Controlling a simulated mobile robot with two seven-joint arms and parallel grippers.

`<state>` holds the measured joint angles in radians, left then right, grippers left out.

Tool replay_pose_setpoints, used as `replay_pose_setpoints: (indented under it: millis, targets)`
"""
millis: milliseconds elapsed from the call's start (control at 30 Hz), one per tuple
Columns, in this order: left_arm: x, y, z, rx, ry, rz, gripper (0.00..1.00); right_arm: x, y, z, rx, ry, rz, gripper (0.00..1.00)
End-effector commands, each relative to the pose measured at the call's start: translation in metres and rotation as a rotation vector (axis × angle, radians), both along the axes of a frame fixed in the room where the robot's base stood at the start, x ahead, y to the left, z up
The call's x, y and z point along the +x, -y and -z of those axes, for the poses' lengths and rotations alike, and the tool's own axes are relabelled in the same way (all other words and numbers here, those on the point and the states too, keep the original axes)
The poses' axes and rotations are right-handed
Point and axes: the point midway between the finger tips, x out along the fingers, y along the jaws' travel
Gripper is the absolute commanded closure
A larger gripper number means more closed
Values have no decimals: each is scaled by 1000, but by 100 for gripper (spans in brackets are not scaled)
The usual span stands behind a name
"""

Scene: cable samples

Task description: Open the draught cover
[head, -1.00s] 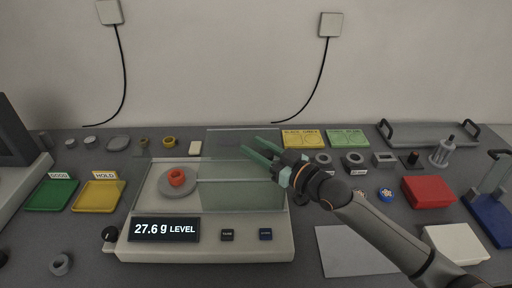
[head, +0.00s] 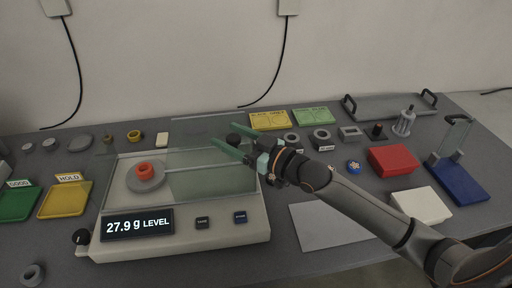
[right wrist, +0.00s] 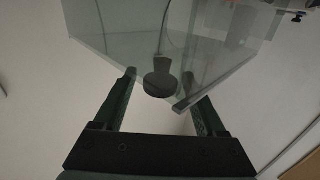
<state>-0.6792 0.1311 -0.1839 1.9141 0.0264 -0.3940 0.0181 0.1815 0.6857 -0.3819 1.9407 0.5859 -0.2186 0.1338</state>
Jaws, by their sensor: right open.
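The draught cover (head: 215,182) is clear glass over the scale (head: 190,244), showing mostly on the scale's right half. A dark round knob (head: 234,138) is near its back right; it also shows in the right wrist view (right wrist: 160,80), in front of the glass (right wrist: 205,62). My right gripper (head: 226,136) is open at the cover's back right, its two green fingers (right wrist: 158,78) either side of the knob, apart from it as far as I can tell. Whether the cover is fully shut is hard to tell. My left gripper is not in view.
A red-orange ring (head: 145,169) sits on the scale's round pan (head: 132,183). Green (head: 17,205) and yellow (head: 62,200) trays stand left. Yellow (head: 270,121) and green (head: 313,117) cards, a red box (head: 392,159) and a white box (head: 420,206) are right. A grey sheet (head: 335,230) lies in front.

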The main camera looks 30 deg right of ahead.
Motion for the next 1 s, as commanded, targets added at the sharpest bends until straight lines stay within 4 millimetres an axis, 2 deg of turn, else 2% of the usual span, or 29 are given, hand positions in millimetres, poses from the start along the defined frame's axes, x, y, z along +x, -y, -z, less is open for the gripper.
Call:
replay_pose_setpoints:
  millis: [200, 500, 733, 1000]
  targets:
    - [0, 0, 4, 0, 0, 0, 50, -34, 19, 3, -4, -5, 1, 27]
    - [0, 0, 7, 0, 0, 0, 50, -71, 39, 2, -4, -3, -1, 27]
    - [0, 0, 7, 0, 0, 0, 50, -85, 47, 1, -2, -2, 0, 27]
    - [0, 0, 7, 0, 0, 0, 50, -88, 49, 0, -1, 0, 0, 27]
